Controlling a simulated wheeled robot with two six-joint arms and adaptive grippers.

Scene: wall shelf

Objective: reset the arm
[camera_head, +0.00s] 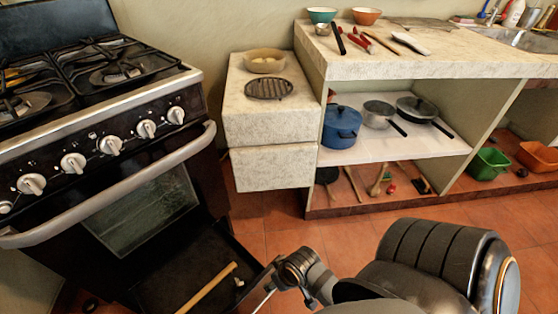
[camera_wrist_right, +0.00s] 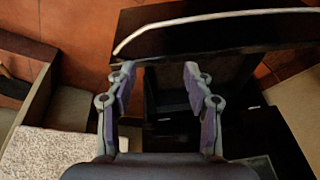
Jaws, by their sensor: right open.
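My right gripper (camera_wrist_right: 158,70) is open in the right wrist view, its two fingers apart with nothing between them. Beyond the fingertips is a dark panel (camera_wrist_right: 215,38) with a long pale bar along it. I cannot tell whether the fingers touch it. In the head view, parts of my own arm and body fill the bottom centre and right. My left gripper does not show.
A black stove (camera_head: 105,150) stands at left with its bottom drawer (camera_head: 235,255) open, a wooden stick (camera_head: 207,288) inside. A counter (camera_head: 420,62) with a shelf (camera_head: 400,148) holding a blue pot (camera_head: 341,127) and pans stands behind. Tiled floor (camera_head: 330,235) shows between.

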